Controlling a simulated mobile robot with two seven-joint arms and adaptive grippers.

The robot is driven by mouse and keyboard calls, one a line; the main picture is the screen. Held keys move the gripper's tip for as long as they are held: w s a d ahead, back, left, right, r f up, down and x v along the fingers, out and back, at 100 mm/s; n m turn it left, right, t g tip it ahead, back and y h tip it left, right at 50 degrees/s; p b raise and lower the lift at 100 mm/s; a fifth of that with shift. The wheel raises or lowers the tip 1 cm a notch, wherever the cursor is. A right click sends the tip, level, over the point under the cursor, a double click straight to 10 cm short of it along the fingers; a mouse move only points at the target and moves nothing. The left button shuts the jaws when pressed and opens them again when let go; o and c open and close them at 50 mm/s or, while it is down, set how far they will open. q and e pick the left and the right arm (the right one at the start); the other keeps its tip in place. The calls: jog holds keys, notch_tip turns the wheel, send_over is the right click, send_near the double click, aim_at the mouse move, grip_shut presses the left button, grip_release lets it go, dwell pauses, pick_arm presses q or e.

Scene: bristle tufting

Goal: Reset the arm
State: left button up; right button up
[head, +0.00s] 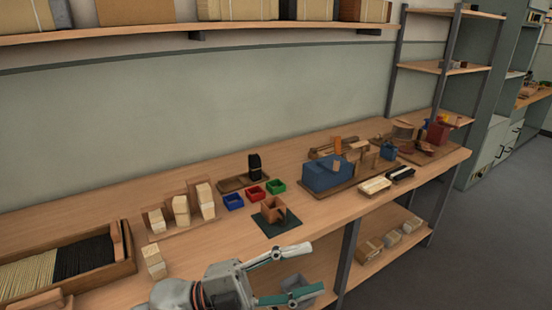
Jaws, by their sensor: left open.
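My left gripper (303,270) comes in from the bottom of the head view. Its two fingers are spread apart and point right, with nothing between them. It is in front of the workbench (330,215) near its front edge. A small brown wooden box (270,212) on a dark green mat (282,228) stands on the bench just beyond the gripper, apart from it. My right gripper is not in view.
Small blue (233,202), red (255,194) and green (277,187) bins stand behind the mat. A bristle tray (125,262) lies at left. A blue block-shaped fixture (327,173) stands at right. A lower shelf (345,282) holds a grey bin (296,283) and several packets.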

pick_arm(q)
jog(key=w+a+f+n+t+y, duration=0.3)
jog(key=a+f+n+t+y, duration=0.3)
jog(key=n, duration=0.3)
jog(key=w+a+f+n+t+y, duration=0.35)
jog(key=a+f+n+t, duration=0.25)
jog(key=f+n+t, duration=0.25)
jog(key=s+a+f+n+g+y, duration=0.2)
jog(key=s+a+f+y, duration=0.1)
jog(key=f, duration=0.4)
jog(key=s+a+f+n+g+y, duration=0.2)
jog(key=s+a+f, duration=0.3)
jog(key=f, duration=0.3)
jog(key=s+a+f+n+g+y, duration=0.2)
jog(key=s+a+f+n+y, duration=0.1)
jog(key=f, duration=0.5)
jog(key=s+a+n, duration=0.1)
jog(key=s+a, duration=0.1)
jog(key=s, duration=0.1)
jog(key=shift+s+y, duration=0.25)
jog(key=shift+y, duration=0.1)
jog(key=shift+o, duration=0.4)
